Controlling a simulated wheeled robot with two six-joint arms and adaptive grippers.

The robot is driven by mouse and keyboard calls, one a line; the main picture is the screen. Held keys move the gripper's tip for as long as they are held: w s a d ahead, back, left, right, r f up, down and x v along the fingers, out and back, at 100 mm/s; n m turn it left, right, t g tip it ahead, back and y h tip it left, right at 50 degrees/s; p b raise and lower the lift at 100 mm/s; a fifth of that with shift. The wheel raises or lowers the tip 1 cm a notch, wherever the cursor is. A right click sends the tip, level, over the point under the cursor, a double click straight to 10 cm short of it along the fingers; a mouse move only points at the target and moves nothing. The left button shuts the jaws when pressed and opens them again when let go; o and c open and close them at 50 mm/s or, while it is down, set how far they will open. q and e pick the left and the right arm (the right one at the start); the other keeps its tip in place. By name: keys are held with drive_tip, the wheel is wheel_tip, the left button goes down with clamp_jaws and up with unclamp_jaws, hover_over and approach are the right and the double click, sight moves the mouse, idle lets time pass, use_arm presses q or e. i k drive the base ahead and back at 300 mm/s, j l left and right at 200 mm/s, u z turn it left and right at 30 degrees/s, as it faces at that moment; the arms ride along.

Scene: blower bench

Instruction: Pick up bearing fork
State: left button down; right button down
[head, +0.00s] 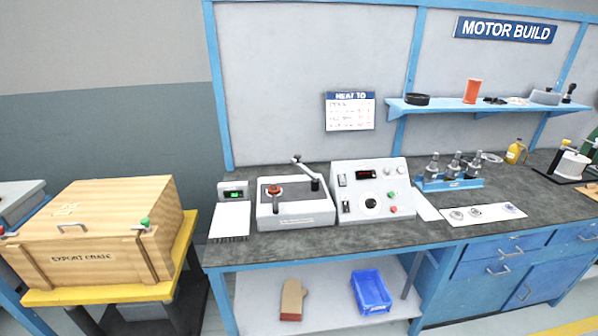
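I cannot make out a bearing fork with certainty anywhere in the head view. Small round metal parts, possibly bearings, lie on a white mat (463,217) on the right part of the dark bench top (300,243). A bearing heater-like unit (296,211) with a swing arm and an orange-red ring (273,192) on it stands at the bench's left. Neither of my grippers is in view.
A control box (372,190) stands beside the unit, with a small display device (233,212) at left. A blue rack (450,185) holds metal parts. An export crate (95,235) sits on a yellow stand.

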sight(275, 201)
drive_tip(key=j+z, duration=0.1)
drive_tip(key=z, duration=0.35)
drive_tip(key=i+j+z, duration=0.1)
drive_tip(key=j+z, duration=0.3)
drive_tip(key=j, duration=0.7)
drive_tip(key=j+z, duration=0.4)
drive_tip(key=j, duration=0.75)
drive_tip(key=k, duration=0.05)
